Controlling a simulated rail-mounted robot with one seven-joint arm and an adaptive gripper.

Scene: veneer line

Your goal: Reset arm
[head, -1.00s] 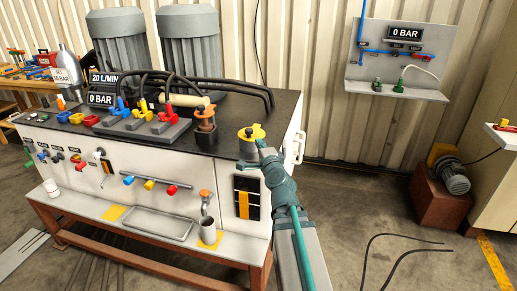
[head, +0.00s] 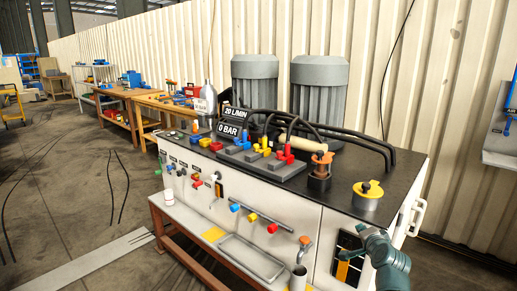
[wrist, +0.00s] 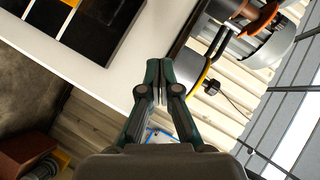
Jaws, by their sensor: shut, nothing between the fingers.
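My gripper (wrist: 159,82) shows in the wrist view with its two dark green fingers together, shut and empty. In the head view part of my teal arm (head: 388,262) is at the lower right, in front of the right end of the white hydraulic cabinet (head: 280,215). The fingertips cannot be made out clearly there. In the wrist view the white cabinet side (wrist: 95,62) with a black panel (wrist: 103,22) lies to the upper left of the fingers. The fingers appear apart from it.
On the dark cabinet top stand a yellow-lidded canister (head: 368,194), an orange-topped fitting (head: 320,172), hoses, coloured valves and two grey motors (head: 318,88). A wall panel (head: 503,140) is at the right edge. Wooden workbenches (head: 127,92) stand at the left. Open floor lies front left.

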